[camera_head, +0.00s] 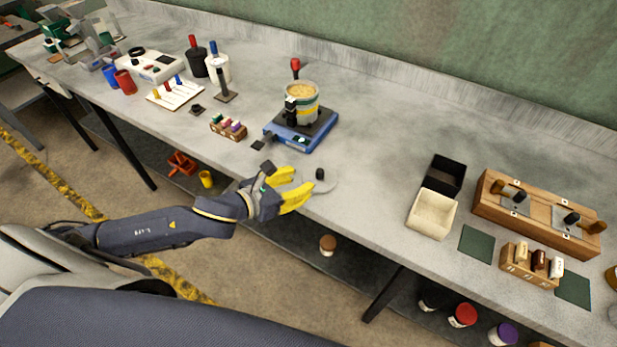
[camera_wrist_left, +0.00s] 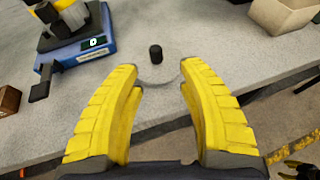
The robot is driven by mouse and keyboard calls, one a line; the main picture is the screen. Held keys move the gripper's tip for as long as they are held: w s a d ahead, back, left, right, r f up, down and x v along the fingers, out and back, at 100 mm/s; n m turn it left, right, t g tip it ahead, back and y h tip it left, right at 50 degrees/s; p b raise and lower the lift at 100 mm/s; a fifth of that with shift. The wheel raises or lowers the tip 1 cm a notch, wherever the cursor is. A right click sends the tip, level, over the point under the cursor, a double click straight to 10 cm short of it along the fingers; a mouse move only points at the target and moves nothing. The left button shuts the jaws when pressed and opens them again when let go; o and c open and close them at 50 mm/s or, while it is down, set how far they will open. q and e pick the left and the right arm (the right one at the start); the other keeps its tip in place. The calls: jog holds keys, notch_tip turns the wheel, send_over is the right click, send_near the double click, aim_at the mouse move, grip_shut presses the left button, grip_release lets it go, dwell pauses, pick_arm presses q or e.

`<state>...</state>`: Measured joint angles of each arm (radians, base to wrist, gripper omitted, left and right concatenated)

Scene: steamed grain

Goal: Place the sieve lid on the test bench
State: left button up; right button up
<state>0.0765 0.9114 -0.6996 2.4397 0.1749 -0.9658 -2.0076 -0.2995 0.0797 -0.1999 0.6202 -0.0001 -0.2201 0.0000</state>
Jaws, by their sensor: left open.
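The sieve lid (camera_head: 320,175) is a thin grey disc, hard to tell from the bench, with a black upright knob. It lies flat on the grey test bench (camera_head: 375,165) near the front edge. In the left wrist view the lid's knob (camera_wrist_left: 156,53) stands just beyond and between the fingertips. My left gripper (camera_head: 301,182) is open and empty, its yellow fingers pointing at the knob from the left. The left gripper also shows in the left wrist view (camera_wrist_left: 158,72), with bench between its fingers.
A blue hotplate (camera_head: 305,139) with a pot of grain (camera_head: 301,108) stands behind the lid. A small wooden rack (camera_head: 228,128) is to its left. A cream tray (camera_head: 432,213) and a black tray (camera_head: 444,174) are to the right. Bare bench lies between lid and trays.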

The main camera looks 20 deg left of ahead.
pick_arm(q)
jog(key=shift+v, duration=1.15)
